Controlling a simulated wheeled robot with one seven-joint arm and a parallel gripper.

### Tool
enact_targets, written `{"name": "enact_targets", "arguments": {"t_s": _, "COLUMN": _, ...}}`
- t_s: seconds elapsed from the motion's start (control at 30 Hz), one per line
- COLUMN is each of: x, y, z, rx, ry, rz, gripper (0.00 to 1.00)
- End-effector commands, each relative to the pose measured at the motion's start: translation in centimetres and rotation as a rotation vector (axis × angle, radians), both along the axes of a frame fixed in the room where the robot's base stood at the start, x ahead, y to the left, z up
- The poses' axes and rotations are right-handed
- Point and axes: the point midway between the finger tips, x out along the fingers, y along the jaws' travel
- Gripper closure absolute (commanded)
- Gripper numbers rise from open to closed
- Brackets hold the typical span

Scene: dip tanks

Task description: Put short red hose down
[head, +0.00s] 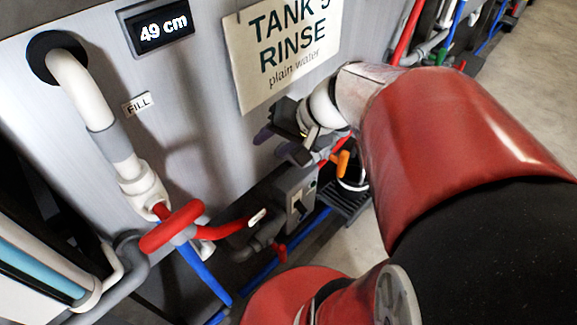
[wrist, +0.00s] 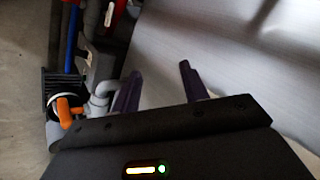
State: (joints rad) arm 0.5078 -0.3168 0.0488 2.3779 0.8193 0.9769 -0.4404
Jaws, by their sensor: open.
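A short red hose (head: 222,231) with a pale end shows in the head view, beside the red valve handle (head: 172,226) on the white fill pipe. It seems to reach down from near that valve, and I cannot tell whether it is attached. A red piece with a pale tip at the top of the wrist view (wrist: 118,12) may be the same hose. My gripper (head: 273,143) is in front of the tank wall, above and right of the hose. Its dark purple fingers are apart with nothing between them in the wrist view (wrist: 159,80).
The grey tank wall (head: 205,110) is close to my gripper. A grey pump box (head: 298,195), an orange handle (head: 343,162) and a dark floor grate (head: 350,205) are below. Blue pipe (head: 203,270) runs low along the tank. Open floor (head: 535,90) lies at the right.

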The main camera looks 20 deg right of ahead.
Motion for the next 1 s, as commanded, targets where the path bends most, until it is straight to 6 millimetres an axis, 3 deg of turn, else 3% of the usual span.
{"name": "enact_targets", "arguments": {"t_s": 0.03, "x": -2.2, "y": 1.8, "z": 0.2, "rx": -0.107, "ry": 0.01, "rz": 0.083, "gripper": 0.56}}
{"name": "enact_targets", "arguments": {"t_s": 0.1, "x": -4.9, "y": 2.7, "z": 0.2, "rx": -0.253, "ry": 0.023, "rz": 0.163, "gripper": 0.56}}
{"name": "enact_targets", "arguments": {"t_s": 0.2, "x": -7.5, "y": 2.8, "z": 0.5, "rx": -0.433, "ry": 0.001, "rz": 0.234, "gripper": 0.56}}
{"name": "enact_targets", "arguments": {"t_s": 0.3, "x": -9.0, "y": 2.3, "z": 0.9, "rx": -0.56, "ry": -0.039, "rz": 0.27, "gripper": 0.56}}
{"name": "enact_targets", "arguments": {"t_s": 0.5, "x": -9.9, "y": 1.7, "z": 1.5, "rx": -0.66, "ry": -0.081, "rz": 0.287, "gripper": 0.56}}
{"name": "enact_targets", "arguments": {"t_s": 1.0, "x": -9.8, "y": 1.6, "z": 1.5, "rx": -0.662, "ry": -0.079, "rz": 0.287, "gripper": 0.56}}
